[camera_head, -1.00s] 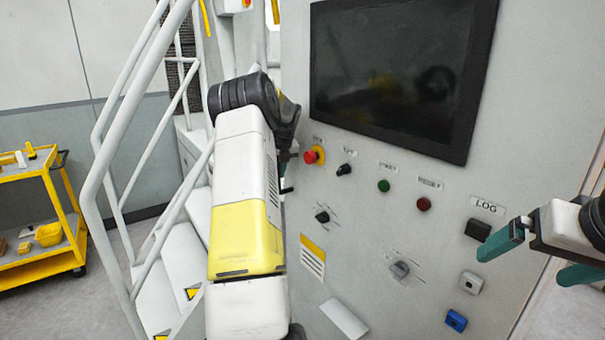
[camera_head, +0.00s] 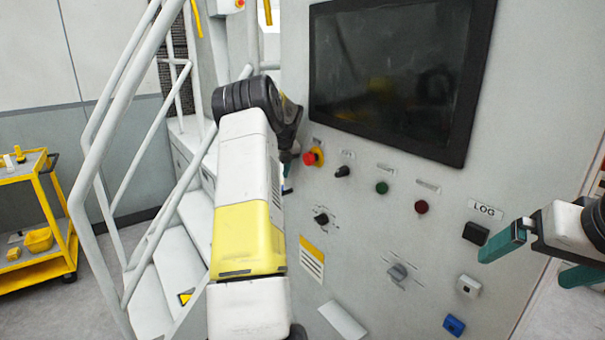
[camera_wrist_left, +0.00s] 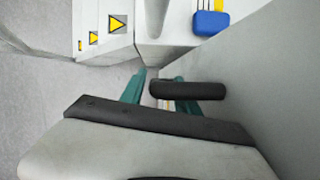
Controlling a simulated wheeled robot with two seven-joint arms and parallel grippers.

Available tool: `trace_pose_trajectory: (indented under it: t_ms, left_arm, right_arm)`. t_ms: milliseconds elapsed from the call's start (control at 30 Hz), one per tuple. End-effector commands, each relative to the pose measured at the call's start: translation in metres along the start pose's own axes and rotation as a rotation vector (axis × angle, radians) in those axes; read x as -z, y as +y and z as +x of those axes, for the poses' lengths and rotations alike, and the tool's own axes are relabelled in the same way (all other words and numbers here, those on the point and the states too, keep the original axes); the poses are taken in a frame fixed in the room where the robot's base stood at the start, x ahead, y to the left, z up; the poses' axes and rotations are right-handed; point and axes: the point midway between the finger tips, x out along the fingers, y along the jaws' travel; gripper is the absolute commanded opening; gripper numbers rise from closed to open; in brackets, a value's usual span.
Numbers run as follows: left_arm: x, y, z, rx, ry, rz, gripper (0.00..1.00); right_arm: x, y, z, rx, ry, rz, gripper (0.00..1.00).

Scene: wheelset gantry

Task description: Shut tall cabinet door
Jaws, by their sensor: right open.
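The tall cabinet's grey panel (camera_head: 345,265), with a dark screen (camera_head: 390,75) and several knobs and buttons, fills the right half of the head view. I cannot tell from the head view whether this panel is the door itself. My left arm reaches to its left edge; the left gripper is mostly hidden there. In the left wrist view, the teal fingers of my left gripper (camera_wrist_left: 158,88) stand apart beside a grey upright face (camera_wrist_left: 265,95). A black bar handle (camera_wrist_left: 187,90) crosses near the right finger; contact is unclear. My right gripper (camera_head: 522,268) is open and empty before the panel's lower right.
White stairs with railings (camera_head: 110,130) stand left of the panel. A yellow cart (camera_head: 45,255) with small items is at the far left. A blue thing (camera_wrist_left: 209,23) shows at the top of the left wrist view. Grey floor lies between cart and stairs.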

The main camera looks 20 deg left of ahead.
Motion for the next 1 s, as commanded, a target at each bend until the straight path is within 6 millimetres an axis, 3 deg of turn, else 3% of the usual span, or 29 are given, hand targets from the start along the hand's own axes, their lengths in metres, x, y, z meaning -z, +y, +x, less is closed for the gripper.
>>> trace_pose_trajectory:
  t_ms: [33, 267, 700, 1000]
  left_arm:
    - [-0.001, -0.012, -0.003, 0.023, -0.01, 0.004, 0.38]
    - [-0.002, -0.012, -0.01, 0.023, -0.013, 0.002, 0.38]
    - [0.0, -0.005, -0.077, 0.017, -0.009, 0.001, 0.38]
    - [0.001, -0.001, -0.082, 0.008, -0.004, 0.0, 0.38]
  right_arm:
    - [0.0, 0.0, 0.0, 0.0, 0.0, 0.0, 1.0]
    - [0.0, 0.0, 0.0, 0.0, 0.0, 0.0, 1.0]
    - [0.0, 0.0, 0.0, 0.0, 0.0, 0.0, 1.0]
    - [0.0, 0.0, 0.0, 0.0, 0.0, 0.0, 1.0]
